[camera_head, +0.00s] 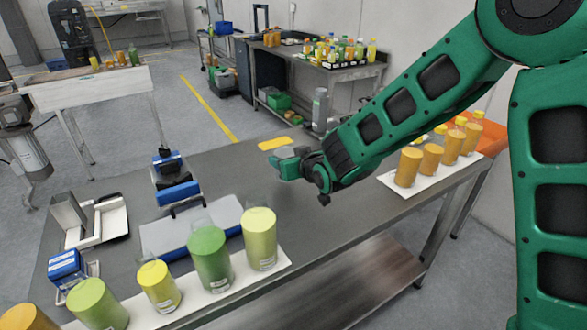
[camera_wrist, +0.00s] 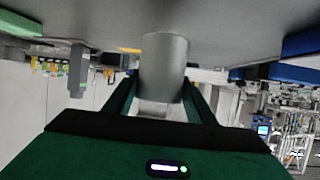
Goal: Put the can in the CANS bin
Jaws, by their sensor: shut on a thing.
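The can is a plain grey cylinder; in the wrist view the can (camera_wrist: 165,65) sits between the two green fingers of my gripper (camera_wrist: 165,98). The fingers are shut on it. The wrist picture is upside down, with the table top above. The can's end meets the table surface in that picture; I cannot tell whether it touches or hangs just above. In the head view my gripper (camera_head: 285,165) is low over the far part of the table, with a grey bit of the can (camera_head: 286,152) showing. I see no bin with a readable CANS label.
On the near table (camera_head: 330,225) several yellow and green containers (camera_head: 210,258) stand at the front left, and orange ones (camera_head: 408,166) on a white strip at right. An orange bin (camera_head: 493,138) is beyond the right end. A yellow plate (camera_head: 275,143) lies near my gripper.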

